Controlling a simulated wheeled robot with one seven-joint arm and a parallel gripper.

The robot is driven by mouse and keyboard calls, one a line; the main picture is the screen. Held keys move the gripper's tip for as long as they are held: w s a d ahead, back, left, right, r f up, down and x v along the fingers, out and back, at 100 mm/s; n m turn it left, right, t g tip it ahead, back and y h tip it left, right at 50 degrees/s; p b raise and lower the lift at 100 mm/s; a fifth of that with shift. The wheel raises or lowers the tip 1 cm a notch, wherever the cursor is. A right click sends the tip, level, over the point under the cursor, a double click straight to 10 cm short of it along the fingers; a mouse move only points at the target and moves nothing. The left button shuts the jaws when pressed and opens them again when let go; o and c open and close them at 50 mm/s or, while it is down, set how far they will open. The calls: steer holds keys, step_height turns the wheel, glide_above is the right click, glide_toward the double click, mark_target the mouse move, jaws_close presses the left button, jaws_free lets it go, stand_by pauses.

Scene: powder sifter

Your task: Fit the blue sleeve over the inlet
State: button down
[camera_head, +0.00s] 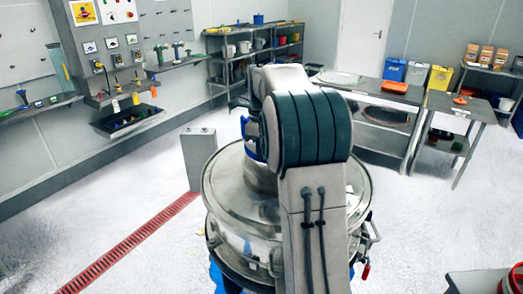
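The round steel sifter (225,200) stands in the middle of the floor, with a domed lid and clamps on its side. A short steel neck, apparently the inlet (258,176), rises from the lid and is partly covered by my arm. A strip of blue (247,140), likely the blue sleeve, shows just above that neck at the left edge of my arm. I cannot tell whether the sleeve is around the neck or only above it. My gripper is hidden behind my arm, so its hold cannot be seen.
A grey box-shaped post (199,160) stands close behind the sifter on the left. A red floor drain (130,243) runs to the lower left. Steel tables (410,97) stand at the back right. A bench corner (475,281) is at the lower right. Open floor lies on both sides.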

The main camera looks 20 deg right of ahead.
steer(key=shift+f, duration=0.3)
steer(key=c, duration=1.6)
jaws_free()
steer(key=shift+c, duration=0.2)
step_height(320, 180, up, 13)
steer(key=s+a+f+n+t, duration=0.2)
steer(key=s+a+n, duration=0.6)
steer(key=s+n, duration=0.4)
steer(key=s+a+f+n+t, duration=0.1)
steer(key=s+a+f+n, duration=0.1)
steer(key=s+f+n, duration=0.4)
steer(key=s+a+f+n+t, duration=0.1)
steer(key=s+a+f+n, duration=0.2)
steer(key=s+f+n, duration=0.3)
steer(key=s+n, duration=0.3)
steer(key=s, duration=0.1)
steer(key=shift+a+f, duration=0.15)
steer(key=shift+f, duration=0.05)
